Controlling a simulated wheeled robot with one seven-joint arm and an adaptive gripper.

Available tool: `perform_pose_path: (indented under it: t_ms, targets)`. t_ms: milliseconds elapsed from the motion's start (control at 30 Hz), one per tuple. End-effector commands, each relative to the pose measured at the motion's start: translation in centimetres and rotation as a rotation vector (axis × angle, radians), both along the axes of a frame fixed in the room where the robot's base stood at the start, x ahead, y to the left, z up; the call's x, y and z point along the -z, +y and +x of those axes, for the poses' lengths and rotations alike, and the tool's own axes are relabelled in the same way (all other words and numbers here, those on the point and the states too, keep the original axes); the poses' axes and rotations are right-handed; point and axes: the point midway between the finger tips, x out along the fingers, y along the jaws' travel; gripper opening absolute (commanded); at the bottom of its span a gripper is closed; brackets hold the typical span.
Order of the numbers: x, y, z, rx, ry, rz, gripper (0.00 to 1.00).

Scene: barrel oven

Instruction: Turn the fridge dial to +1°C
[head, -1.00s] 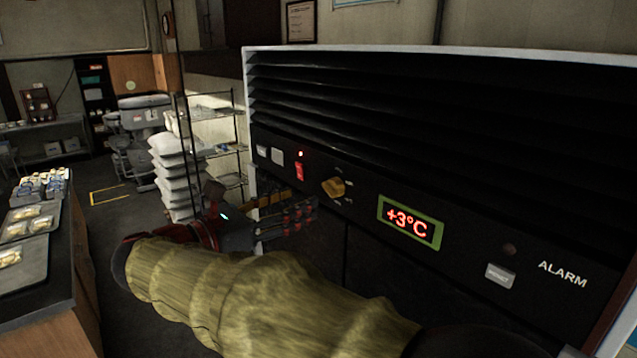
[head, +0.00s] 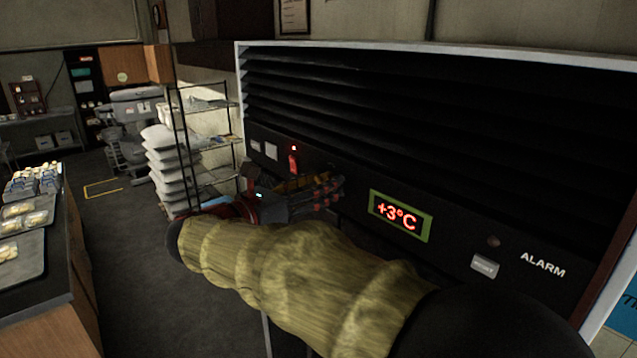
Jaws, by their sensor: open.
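The fridge's black control panel (head: 455,229) runs below the dark louvred vents. Its green-framed display (head: 400,215) reads +3°C in red. My gripper (head: 335,188) is in front of the panel, left of the display, with its fingers pointing right. It covers the place of the yellow dial, so the dial's setting is hidden, and I cannot tell whether the fingers touch it. My gripper is open. My arm, in a yellow-green sleeve, reaches in from the lower right.
A red switch (head: 293,163) under a lit red lamp is left of my gripper. A grey button (head: 484,266) and the ALARM label (head: 543,265) are to the right. A wire shelf (head: 208,135) and stacked white sacks (head: 165,160) stand behind. A counter (head: 50,300) with trays is at left.

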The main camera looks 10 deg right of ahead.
Motion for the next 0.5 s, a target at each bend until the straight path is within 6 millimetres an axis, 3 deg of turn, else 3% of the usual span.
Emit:
perform_pose_path:
  t_ms: [167,500]
  targets:
    - [0.03,-0.01,0.00,0.000,0.000,0.000,0.49]
    - [0.02,0.00,-0.02,0.000,0.000,0.000,0.30]
